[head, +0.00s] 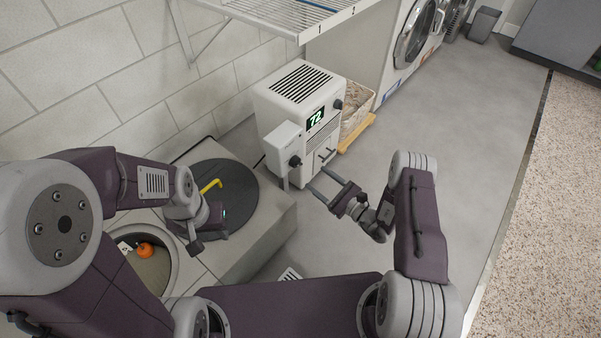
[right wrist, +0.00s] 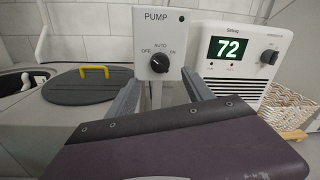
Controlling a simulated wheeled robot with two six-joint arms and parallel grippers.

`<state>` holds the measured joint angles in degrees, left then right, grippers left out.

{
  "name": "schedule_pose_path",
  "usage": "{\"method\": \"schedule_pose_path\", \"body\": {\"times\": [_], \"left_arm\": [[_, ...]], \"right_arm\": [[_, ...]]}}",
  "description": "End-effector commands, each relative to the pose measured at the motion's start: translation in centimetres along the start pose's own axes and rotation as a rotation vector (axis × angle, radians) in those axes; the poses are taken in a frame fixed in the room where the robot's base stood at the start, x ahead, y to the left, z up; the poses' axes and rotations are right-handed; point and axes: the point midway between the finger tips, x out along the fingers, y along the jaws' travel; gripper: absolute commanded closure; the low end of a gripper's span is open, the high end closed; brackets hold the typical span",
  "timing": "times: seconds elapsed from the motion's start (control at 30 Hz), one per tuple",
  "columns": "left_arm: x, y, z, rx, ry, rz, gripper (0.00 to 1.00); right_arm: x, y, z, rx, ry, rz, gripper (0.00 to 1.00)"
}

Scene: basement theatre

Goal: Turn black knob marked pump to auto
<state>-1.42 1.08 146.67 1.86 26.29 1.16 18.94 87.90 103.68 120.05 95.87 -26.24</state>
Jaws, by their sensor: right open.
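The black pump knob (head: 295,161) is on the front of a small grey-white box (head: 284,143) beside the white 72-display unit. In the right wrist view the knob (right wrist: 160,63) sits below the words OFF, AUTO and ON, under PUMP; its exact pointing is too small to tell. My right gripper (head: 319,178) is open and empty, in front of the box and apart from the knob. In the right wrist view its two fingers (right wrist: 163,82) reach up on either side below the knob. My left gripper (head: 208,232) hangs over the pit lid; its jaws are unclear.
The white unit (head: 300,85) with a green 72 stands next to the box and has its own dark knob (head: 338,104). A round dark lid (head: 232,200) with a yellow handle (head: 210,186) lies left. A wicker basket (head: 353,115) is behind. Floor to the right is clear.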

Motion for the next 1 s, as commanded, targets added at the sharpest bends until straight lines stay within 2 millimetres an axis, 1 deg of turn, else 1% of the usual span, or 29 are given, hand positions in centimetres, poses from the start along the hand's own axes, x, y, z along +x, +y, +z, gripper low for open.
{"method": "schedule_pose_path", "body": {"times": [0.07, 0.3, 0.43, 0.5, 0.6, 0.8, 0.83, 0.87, 0.9, 0.97, 1.0], "left_arm": [[0.5, 0.0, 0.1, 0.000, 0.000, 0.000, 0.64], [3.3, -0.1, 0.3, 0.000, 0.000, 0.000, 0.64], [4.2, -0.1, 0.4, 0.000, 0.000, 0.000, 0.64], [4.4, -0.1, 0.5, 0.000, 0.000, 0.000, 0.64], [4.4, -0.1, 0.5, 0.000, 0.000, 0.000, 0.64], [4.3, -0.1, 0.5, 0.000, 0.000, 0.000, 0.64], [4.3, -0.1, 0.5, 0.000, 0.000, 0.000, 0.64], [4.3, -0.1, 0.5, 0.000, 0.000, 0.000, 0.64], [4.3, -0.1, 0.5, 0.000, 0.000, 0.000, 0.64], [4.3, -0.1, 0.5, 0.000, 0.000, 0.000, 0.64], [4.3, -0.1, 0.5, 0.000, 0.000, 0.000, 0.64]], "right_arm": [[0.8, 0.1, -0.1, -0.004, -0.002, 0.004, 0.40], [5.8, 0.3, -0.3, -0.005, -0.004, 0.007, 0.40], [7.9, 0.2, -0.2, -0.003, -0.003, 0.004, 0.40], [8.5, 0.1, -0.1, -0.003, -0.002, 0.004, 0.40], [9.0, 0.1, 0.1, 0.000, -0.001, 0.002, 0.40], [9.0, 0.0, 0.2, 0.000, 0.000, 0.002, 0.40], [9.0, 0.0, 0.2, 0.000, 0.000, 0.002, 0.45], [9.0, 0.0, 0.2, 0.000, 0.000, 0.002, 0.54], [9.0, 0.0, 0.2, 0.000, 0.000, 0.002, 0.65], [9.0, 0.0, 0.2, 0.000, 0.000, 0.002, 0.82], [9.0, 0.0, 0.1, 0.000, 0.000, 0.002, 0.93]]}}
